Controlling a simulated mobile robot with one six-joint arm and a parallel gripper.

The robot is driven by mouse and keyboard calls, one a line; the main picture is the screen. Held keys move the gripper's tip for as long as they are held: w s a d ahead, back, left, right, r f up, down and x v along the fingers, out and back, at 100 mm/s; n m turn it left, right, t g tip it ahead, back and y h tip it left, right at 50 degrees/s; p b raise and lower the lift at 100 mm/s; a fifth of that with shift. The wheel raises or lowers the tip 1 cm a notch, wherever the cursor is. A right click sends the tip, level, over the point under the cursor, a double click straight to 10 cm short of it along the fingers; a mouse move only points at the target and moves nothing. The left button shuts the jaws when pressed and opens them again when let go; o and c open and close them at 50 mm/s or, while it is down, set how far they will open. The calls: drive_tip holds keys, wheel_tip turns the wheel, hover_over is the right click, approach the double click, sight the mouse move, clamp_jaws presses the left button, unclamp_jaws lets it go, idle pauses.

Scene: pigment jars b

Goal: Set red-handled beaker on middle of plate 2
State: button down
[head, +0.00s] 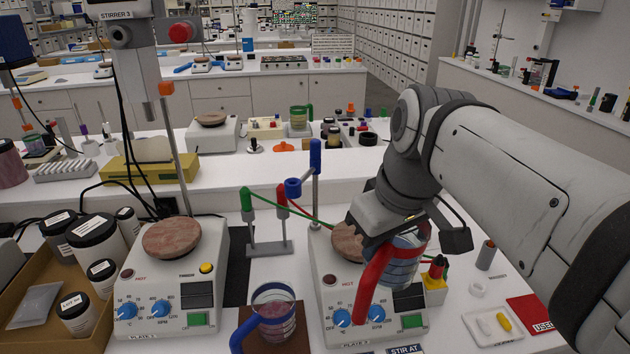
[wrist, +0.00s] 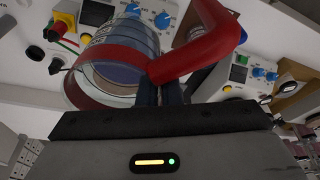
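My gripper (head: 388,222) is shut on the red-handled beaker (head: 404,268), a clear cylinder with a red handle (head: 372,282). In the wrist view the fingers (wrist: 165,95) close on the handle beside the clear beaker body (wrist: 125,60), which has a red rim. Plate 2 (head: 347,240) is the right-hand stirrer's round, reddish-brown top. My gripper and the beaker cover its right part. The beaker appears in front and to the right of the plate's middle, over the control panel. Its exact height is unclear.
A blue-handled beaker (head: 274,306) stands on a brown mat left of plate 2. A rack (head: 270,248) with coloured rods stands behind, thin cables running past the plate. Plate 1 (head: 172,238) is empty at left. A yellow holder (head: 436,285) and white tray (head: 495,325) lie right.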

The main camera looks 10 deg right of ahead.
sight(388, 257)
drive_tip(key=s, duration=0.3)
drive_tip(key=shift+s, duration=0.25)
drive_tip(key=shift+s+f+b, duration=0.1)
drive_tip(key=shift+s+b, duration=0.3)
drive_tip(key=shift+s, duration=0.5)
drive_tip(key=a+p, duration=0.5)
drive_tip(key=a, duration=3.7)
drive_tip(key=shift+a, duration=0.2)
drive_tip(key=shift+w, duration=0.1)
